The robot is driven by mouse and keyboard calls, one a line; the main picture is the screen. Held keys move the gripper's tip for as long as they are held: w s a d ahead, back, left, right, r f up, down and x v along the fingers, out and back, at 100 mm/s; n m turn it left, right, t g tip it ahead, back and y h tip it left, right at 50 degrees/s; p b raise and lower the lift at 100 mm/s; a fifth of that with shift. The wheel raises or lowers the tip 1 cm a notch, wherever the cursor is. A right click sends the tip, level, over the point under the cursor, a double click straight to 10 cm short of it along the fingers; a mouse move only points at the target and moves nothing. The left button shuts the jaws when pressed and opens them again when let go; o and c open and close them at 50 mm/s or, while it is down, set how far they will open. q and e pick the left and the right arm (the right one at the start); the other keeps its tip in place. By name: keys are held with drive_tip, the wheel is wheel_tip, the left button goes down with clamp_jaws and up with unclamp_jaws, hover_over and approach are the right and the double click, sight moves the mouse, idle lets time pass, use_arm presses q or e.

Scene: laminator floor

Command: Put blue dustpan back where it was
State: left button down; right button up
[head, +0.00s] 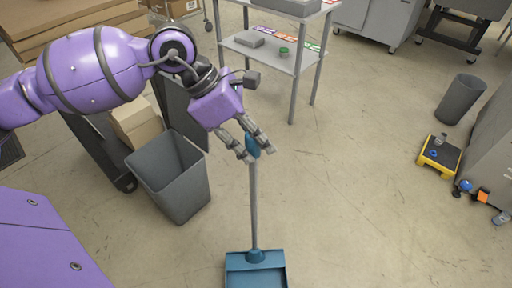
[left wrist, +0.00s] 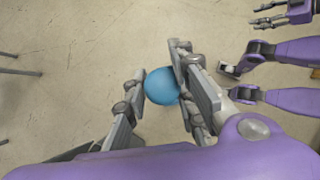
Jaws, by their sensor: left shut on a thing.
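The blue dustpan (head: 256,272) is at the bottom centre of the head view, its pan cut by the frame edge. Its long grey handle stands up, topped by a blue grip. My left gripper (head: 251,150) is shut on that grip, with one finger on each side. In the left wrist view the rounded blue grip end (left wrist: 161,86) shows between the fingers of my left gripper. I cannot tell whether the pan touches the floor. My right gripper (left wrist: 268,13) shows at the top right of the left wrist view, its fingers apart and empty.
A grey bin (head: 170,185) stands left of the dustpan, near a cardboard box (head: 135,125). A grey shelf cart (head: 270,52) is behind. Another bin (head: 461,98) and a yellow tray (head: 440,155) are at the right. The floor right of the dustpan is clear.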

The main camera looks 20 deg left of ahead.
use_arm(q)
drive_tip(key=w+a+f, duration=0.2)
drive_tip(key=w+f, duration=0.6)
drive_tip(key=f, duration=0.2)
drive_tip(key=shift+a+f+p, duration=0.25)
drive_tip(key=shift+a+p, duration=0.05)
drive_tip(key=shift+p, duration=0.1)
drive_tip(key=c, duration=1.4)
unclamp_jaws()
drive_tip(key=shift+f, duration=0.1)
drive_tip(key=shift+c, duration=0.2)
drive_tip(key=shift+a, duration=0.1)
drive_tip(key=v, duration=1.2)
